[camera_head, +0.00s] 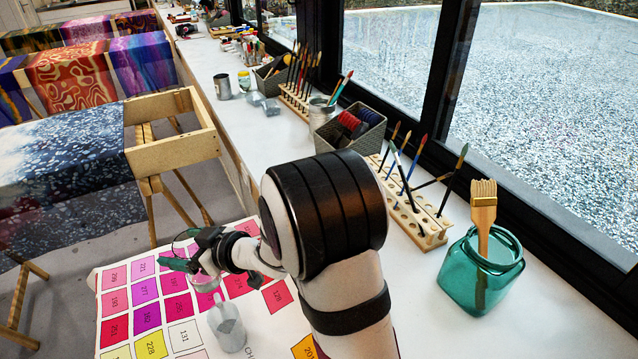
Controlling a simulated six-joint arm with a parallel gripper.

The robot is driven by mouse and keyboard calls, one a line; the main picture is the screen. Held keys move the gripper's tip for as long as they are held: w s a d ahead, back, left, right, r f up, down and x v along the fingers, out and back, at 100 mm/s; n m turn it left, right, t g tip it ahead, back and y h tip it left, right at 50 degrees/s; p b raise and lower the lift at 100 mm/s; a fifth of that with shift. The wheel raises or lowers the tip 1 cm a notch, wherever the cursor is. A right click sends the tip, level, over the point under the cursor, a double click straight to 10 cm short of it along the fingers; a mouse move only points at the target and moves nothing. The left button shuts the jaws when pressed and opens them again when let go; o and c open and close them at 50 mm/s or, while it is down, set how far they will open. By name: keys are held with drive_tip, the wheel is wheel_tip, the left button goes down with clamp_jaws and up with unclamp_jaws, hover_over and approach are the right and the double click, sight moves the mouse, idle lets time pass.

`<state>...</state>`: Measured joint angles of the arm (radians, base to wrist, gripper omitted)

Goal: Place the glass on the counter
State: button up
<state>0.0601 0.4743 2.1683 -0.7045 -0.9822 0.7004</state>
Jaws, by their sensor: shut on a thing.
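My gripper (190,262) is at the lower left of the head view, over the colour chart. It is shut on a clear glass. The glass's thin dark rim shows above the fingers, and its see-through body (205,281) shows below them. My arm and the fingers hide part of the glass, and its base is hard to make out. The white counter (262,140) runs along the window from the back to the front right.
A colour chart (118,312) lies below my gripper, with a grey cup-like thing (229,330) on it. A teal jar (478,275) with a brush, a brush rack (418,220) and a basket (345,130) stand along the window. Wooden frames with cloth (65,160) stand left.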

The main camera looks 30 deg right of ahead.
drive_tip(key=s+d+r+m+h, duration=0.1)
drive_tip(key=s+d+r, duration=0.1)
drive_tip(key=d, duration=0.6)
drive_tip(key=s+d+r+t, duration=0.1)
drive_tip(key=s+d+r, duration=0.15)
drive_tip(key=d, duration=0.55)
drive_tip(key=s+d+r+m+h, duration=0.1)
drive_tip(key=s+d+r, duration=0.15)
drive_tip(key=d, duration=0.65)
drive_tip(key=s+d+m+h, duration=0.1)
drive_tip(key=s+d, duration=0.4)
drive_tip(key=s, duration=0.4)
drive_tip(key=s+d, duration=0.5)
drive_tip(key=s, duration=0.5)
drive_tip(key=shift+t, duration=0.3)
drive_tip(key=w+a+f, duration=0.1)
drive_tip(key=w+f, duration=0.2)
drive_tip(key=w+a+f, duration=0.2)
drive_tip(key=w+f, duration=0.1)
drive_tip(key=f, duration=0.1)
drive_tip(key=w+a+f, duration=0.2)
drive_tip(key=w+f, duration=0.2)
drive_tip(key=shift+w+a, duration=0.1)
drive_tip(key=shift+a, duration=0.05)
drive_tip(key=shift+f, duration=0.2)
